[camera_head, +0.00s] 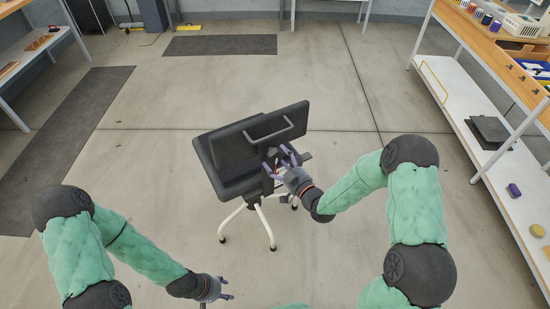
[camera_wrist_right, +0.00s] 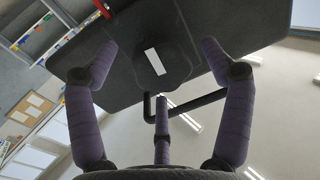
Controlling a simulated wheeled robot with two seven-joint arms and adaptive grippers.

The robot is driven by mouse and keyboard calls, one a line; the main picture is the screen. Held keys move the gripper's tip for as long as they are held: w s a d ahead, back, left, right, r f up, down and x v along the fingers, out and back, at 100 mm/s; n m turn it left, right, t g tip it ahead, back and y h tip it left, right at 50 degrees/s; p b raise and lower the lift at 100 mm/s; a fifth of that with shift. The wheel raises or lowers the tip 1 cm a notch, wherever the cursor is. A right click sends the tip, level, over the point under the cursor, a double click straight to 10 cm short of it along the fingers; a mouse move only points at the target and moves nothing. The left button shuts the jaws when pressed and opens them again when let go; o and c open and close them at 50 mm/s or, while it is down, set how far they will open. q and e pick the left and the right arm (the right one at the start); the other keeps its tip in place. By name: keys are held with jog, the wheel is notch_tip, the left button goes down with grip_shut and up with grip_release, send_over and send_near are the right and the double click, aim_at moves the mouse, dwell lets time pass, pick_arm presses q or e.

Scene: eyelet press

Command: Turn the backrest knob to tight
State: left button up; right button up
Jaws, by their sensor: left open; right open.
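A dark office chair with a backrest (camera_head: 250,142), seat and pale legs stands in the middle of the floor, its back toward me. The backrest knob (camera_wrist_right: 162,64) is a dark disc with a white bar mark, slightly tilted in the right wrist view. In the head view my right gripper covers most of it. My right gripper (camera_head: 286,158) is at the back of the chair. In the right wrist view its purple fingers (camera_wrist_right: 158,72) are spread around the knob's sides, with visible gaps. My left gripper (camera_head: 225,289) is open and empty, low at the front, away from the chair.
A workbench with a lower white shelf (camera_head: 460,100) stands on the right. Another bench stands on the left beside a dark mat (camera_head: 70,140). Floor around the chair is clear.

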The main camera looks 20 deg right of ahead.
jog(key=shift+x, duration=1.15)
